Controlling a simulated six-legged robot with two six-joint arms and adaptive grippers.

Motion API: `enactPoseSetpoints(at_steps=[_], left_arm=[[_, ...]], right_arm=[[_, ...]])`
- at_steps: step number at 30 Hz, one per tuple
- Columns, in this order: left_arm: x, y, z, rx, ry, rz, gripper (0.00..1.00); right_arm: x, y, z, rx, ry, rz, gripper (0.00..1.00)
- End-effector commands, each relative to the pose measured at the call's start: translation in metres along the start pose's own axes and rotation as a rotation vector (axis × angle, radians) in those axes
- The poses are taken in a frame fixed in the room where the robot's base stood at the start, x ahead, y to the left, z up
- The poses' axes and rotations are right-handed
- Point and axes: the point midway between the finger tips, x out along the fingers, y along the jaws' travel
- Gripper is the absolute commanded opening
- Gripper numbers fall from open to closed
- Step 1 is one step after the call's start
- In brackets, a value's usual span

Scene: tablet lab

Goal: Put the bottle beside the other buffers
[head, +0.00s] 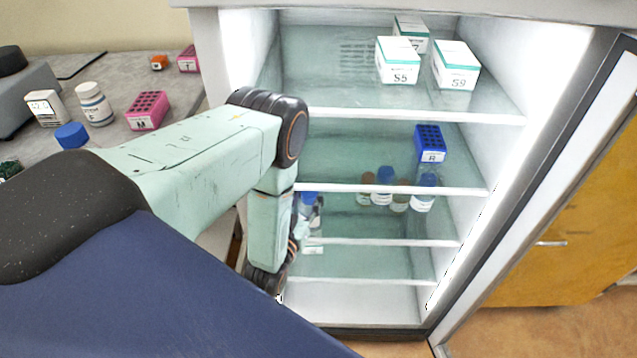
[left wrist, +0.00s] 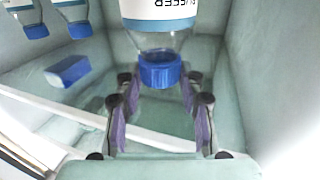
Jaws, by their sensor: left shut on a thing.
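My left gripper (head: 297,232) is inside the open fridge, at the left of a lower glass shelf. It is shut on a clear bottle with a blue cap (head: 309,198), partly hidden by my arm. In the left wrist view the fingers (left wrist: 160,108) flank the bottle near its blue cap (left wrist: 160,72); its label shows upside down. Several other bottles with blue or brown caps (head: 384,187) stand toward the right of a lower shelf, apart from the held bottle. Two blue-capped ones (left wrist: 78,28) show at the wrist view's upper left. My right gripper is not in view.
A blue rack (head: 430,143) stands on the shelf above the bottles. White boxes (head: 397,62) sit on the top shelf. A shelf edge (head: 390,189) crosses in front of the bottles. The fridge door (head: 560,170) is open at right. The grey bench (head: 115,92) holds racks and bottles.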

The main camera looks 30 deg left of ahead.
Motion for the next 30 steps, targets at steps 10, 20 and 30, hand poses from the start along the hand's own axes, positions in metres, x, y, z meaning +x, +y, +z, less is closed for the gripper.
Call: enactPoseSetpoints(at_steps=[10,20,30], left_arm=[[0.041,0.0,0.0,0.0,0.003,0.001,0.0],[0.077,0.001,0.006,0.001,-0.001,0.002,0.0],[0.077,0.0,0.008,0.0,0.0,0.001,0.0]], right_arm=[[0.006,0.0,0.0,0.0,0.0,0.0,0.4],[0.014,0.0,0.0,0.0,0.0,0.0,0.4],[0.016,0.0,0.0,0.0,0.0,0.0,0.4]])
